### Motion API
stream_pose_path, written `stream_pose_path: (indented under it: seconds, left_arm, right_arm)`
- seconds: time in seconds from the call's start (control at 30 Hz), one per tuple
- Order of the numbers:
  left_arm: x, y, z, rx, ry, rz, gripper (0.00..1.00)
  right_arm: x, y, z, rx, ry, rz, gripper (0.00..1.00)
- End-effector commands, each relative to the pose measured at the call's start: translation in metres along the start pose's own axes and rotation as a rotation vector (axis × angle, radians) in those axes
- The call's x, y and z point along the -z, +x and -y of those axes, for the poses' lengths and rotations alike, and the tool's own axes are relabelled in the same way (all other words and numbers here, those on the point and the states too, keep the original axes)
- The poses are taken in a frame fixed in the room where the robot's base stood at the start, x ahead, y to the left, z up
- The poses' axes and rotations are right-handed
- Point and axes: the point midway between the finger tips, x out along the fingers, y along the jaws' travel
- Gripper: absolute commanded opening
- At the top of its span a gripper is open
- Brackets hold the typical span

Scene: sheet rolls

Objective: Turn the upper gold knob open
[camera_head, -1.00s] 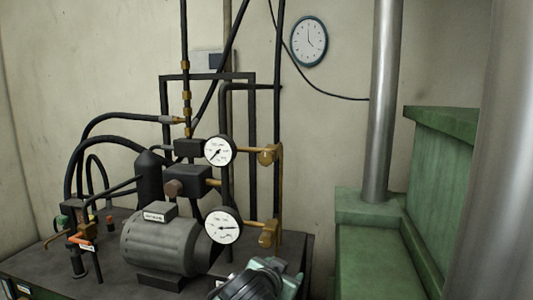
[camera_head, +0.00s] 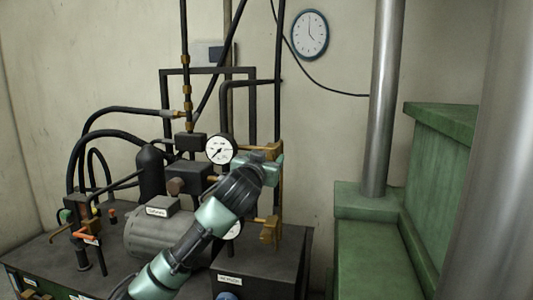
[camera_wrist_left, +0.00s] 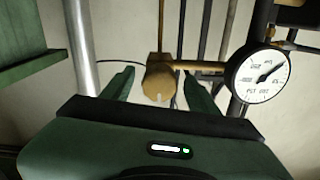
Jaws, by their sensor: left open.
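The upper gold knob (camera_head: 275,147) sits on the gold pipe to the right of the upper gauge, and my left gripper partly hides it in the head view. My left gripper (camera_head: 264,162) reaches up from below, right at this knob. In the left wrist view, which looks turned over, the gold knob (camera_wrist_left: 159,80) shows between the two green fingers of the open left gripper (camera_wrist_left: 160,88). Gaps show on both sides of the knob. The lower gold knob (camera_head: 268,232) is below, to the right of my left arm. My right gripper is not in view.
The upper gauge (camera_head: 220,149) is just left of the gripper; it also shows in the wrist view (camera_wrist_left: 262,76). The lower gauge is mostly hidden by my arm. A grey motor (camera_head: 160,235) stands at left. A steel column (camera_head: 382,100) and green machine (camera_head: 375,250) stand at right.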

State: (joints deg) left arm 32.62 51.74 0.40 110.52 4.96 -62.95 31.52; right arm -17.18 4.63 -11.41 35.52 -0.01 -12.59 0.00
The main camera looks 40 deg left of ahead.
Motion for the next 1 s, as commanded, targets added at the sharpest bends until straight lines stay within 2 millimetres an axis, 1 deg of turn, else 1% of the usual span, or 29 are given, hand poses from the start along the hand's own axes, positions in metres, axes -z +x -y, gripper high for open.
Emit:
stream_pose_path:
  seconds: [0.1,0.3,0.33,0.37,0.4,0.47,0.5,0.53,0.77,1.0]
  left_arm:
    - [0.0002,0.0044,-0.0001,-0.001,0.0,-0.001,0.6]
    - [-0.0006,0.0045,-0.0003,-0.001,0.0,-0.001,0.6]
    - [-0.0006,0.0045,-0.0003,0.0,0.0,-0.001,0.54]
    - [-0.0006,0.0045,-0.0003,0.0,0.001,-0.001,0.46]
    - [-0.0007,0.0045,-0.0002,0.0,0.001,-0.001,0.35]
    - [-0.0007,0.0044,-0.0003,0.0,0.001,-0.001,0.18]
    - [-0.0007,0.0044,-0.0003,0.0,0.001,0.0,0.07]
    - [-0.0007,0.0044,-0.0003,0.0,0.001,0.0,0.0]
    - [-0.0013,0.0044,-0.0006,-0.001,-0.015,0.0,0.0]
    - [-0.0031,0.0044,-0.0015,-0.002,-0.117,0.002,0.0]
  right_arm:
    - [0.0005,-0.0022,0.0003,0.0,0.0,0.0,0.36]
    - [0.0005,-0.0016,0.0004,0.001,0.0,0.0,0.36]
    - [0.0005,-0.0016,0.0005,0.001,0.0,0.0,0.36]
    - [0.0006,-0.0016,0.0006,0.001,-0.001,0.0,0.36]
    - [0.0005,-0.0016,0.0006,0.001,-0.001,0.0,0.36]
    - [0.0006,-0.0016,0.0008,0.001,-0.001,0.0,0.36]
    - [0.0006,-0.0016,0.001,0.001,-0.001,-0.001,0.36]
    - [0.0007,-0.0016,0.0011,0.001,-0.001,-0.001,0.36]
    - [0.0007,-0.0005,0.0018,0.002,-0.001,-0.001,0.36]
    - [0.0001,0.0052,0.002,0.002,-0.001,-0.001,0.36]
